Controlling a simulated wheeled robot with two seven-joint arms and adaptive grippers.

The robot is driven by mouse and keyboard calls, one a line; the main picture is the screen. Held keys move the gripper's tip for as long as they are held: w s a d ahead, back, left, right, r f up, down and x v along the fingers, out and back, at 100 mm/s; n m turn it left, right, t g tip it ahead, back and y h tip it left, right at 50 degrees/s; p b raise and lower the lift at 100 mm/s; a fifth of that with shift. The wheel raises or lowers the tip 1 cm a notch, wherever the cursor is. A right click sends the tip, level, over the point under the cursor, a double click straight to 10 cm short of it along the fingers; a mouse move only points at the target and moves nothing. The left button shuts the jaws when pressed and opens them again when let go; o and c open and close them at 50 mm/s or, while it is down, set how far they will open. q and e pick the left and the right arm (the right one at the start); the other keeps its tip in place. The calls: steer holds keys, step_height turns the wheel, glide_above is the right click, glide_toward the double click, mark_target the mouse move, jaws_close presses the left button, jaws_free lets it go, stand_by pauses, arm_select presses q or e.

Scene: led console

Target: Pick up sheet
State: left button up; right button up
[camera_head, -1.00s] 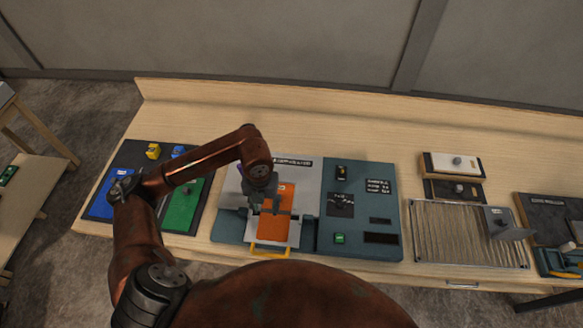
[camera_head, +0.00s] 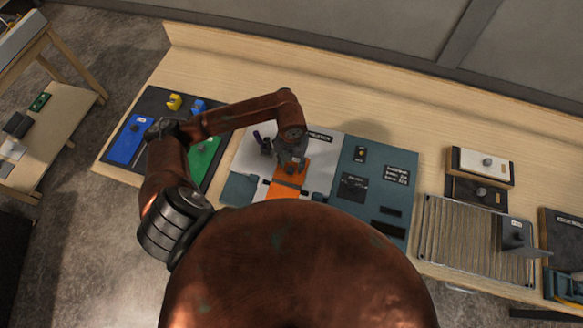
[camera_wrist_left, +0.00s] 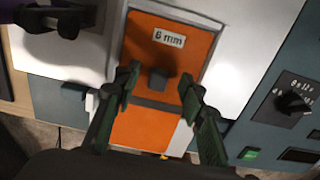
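The orange sheet (camera_wrist_left: 152,130), labelled "6 mm", lies flat in a pale recess of the laminator-like console, with a dark strip and small black knob (camera_wrist_left: 159,78) on it. In the head view the sheet (camera_head: 287,180) shows only partly; my own body hides its near end. My left gripper (camera_wrist_left: 159,84) is open, its two green-black fingers apart on either side of the knob with gaps showing. In the head view my left gripper (camera_head: 291,160) is over the sheet. My right gripper is not in view.
A panel with a dial (camera_wrist_left: 293,102) and green button (camera_wrist_left: 248,153) lies to the right. A dark handle (camera_wrist_left: 55,18) stands at upper left. The blue and green board (camera_head: 128,142) is left; a ribbed rack (camera_head: 470,240) is right. The bench back is clear.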

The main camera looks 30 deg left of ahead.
arm_select(q)
steer(key=shift+f, duration=0.65)
steer(key=shift+c, duration=0.5)
jaws_close()
